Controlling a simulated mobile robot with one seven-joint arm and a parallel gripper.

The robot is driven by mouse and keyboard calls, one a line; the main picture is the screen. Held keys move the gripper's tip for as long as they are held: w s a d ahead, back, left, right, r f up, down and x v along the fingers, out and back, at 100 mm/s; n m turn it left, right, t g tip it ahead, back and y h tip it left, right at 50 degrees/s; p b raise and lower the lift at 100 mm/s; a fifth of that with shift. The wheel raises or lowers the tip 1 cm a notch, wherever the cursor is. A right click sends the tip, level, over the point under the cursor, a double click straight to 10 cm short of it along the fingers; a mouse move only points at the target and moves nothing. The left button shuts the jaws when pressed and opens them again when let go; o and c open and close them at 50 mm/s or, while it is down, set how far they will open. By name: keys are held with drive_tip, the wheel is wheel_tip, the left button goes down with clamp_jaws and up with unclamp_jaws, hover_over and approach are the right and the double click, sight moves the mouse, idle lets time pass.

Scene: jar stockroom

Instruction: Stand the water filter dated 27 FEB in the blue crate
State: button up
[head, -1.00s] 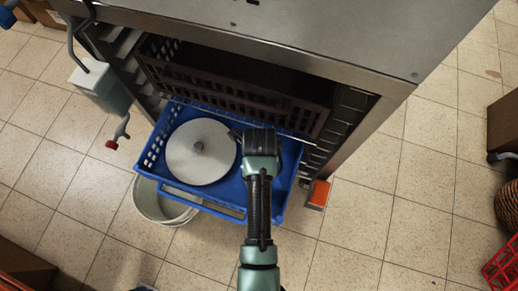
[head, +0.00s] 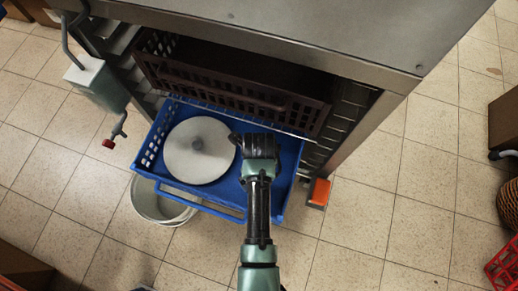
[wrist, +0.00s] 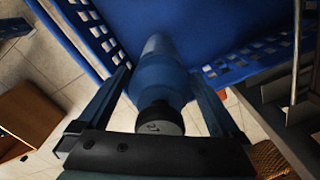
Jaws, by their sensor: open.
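The blue crate (head: 232,187) is pulled out from a metal rack, below a dark brown crate. My gripper (head: 258,143) reaches down over its right half in the head view. In the wrist view my gripper (wrist: 160,76) is open, with one finger on each side of a blue, see-through water filter (wrist: 163,75). In the head view my arm hides the filter.
A pale round disc (head: 190,162) with a grey knob lies in the crate's left half, beside my gripper. The brown crate (head: 225,88) and rack close off the space behind. A white bucket (head: 150,203) stands on the floor below. Open tiled floor lies to the right.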

wheel_tip(320, 180, up, 12)
drive_tip(key=p, duration=0.4)
drive_tip(key=shift+r+p, duration=0.2)
drive_tip(key=shift+p, duration=0.2)
drive_tip(key=shift+f, duration=0.1)
